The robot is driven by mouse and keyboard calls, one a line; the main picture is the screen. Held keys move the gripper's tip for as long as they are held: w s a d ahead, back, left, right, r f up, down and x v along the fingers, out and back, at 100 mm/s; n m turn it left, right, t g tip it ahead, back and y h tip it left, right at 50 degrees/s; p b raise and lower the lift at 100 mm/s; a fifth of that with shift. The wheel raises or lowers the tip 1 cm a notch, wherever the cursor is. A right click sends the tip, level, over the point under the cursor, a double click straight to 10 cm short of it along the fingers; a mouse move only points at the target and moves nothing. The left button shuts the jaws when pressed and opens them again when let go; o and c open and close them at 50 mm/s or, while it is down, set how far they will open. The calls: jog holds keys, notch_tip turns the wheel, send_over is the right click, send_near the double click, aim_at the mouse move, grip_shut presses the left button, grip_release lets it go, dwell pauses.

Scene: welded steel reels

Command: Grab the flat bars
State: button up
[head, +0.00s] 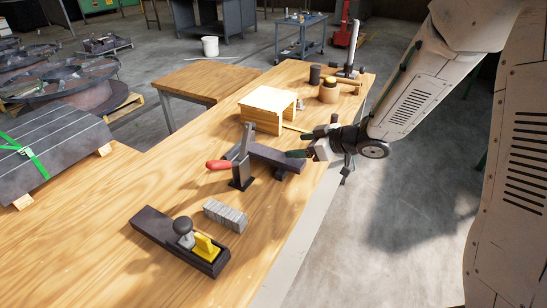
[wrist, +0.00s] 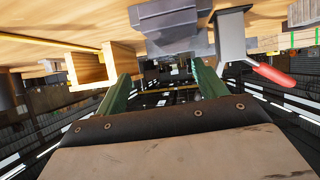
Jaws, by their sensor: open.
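A small bundle of grey flat bars (head: 225,215) lies on the wooden workbench, between the red-handled clamp and the hand plane. A larger stack of long dark flat bars (head: 45,145) with a green strap lies on wooden bearers at the left. My gripper (head: 300,145) is at the bench's right edge, beside the dark raised block, well apart from both. Its two green fingers (wrist: 163,82) are open and empty in the wrist view.
The red-handled clamp (head: 240,162) and dark block (head: 275,157) stand between my gripper and the small bundle. A wooden box (head: 266,108) and mallet (head: 328,90) are farther back; the hand plane (head: 185,240) is in front.

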aim_at(274, 153)
jog(key=shift+s+a+f+g+y, duration=0.3)
jog(key=shift+a+f+y, duration=0.15)
jog(key=shift+a, duration=0.1)
jog(key=shift+a+f+n, duration=0.15)
jog(key=shift+a+n, duration=0.15)
jog(key=shift+a, duration=0.05)
jog(key=x, duration=0.7)
jog(key=shift+s+a+f, duration=0.1)
jog(key=shift+s+f, duration=0.05)
jog(key=shift+f, duration=0.25)
jog(key=c, duration=1.5)
jog(key=shift+r, duration=0.2)
grip_shut()
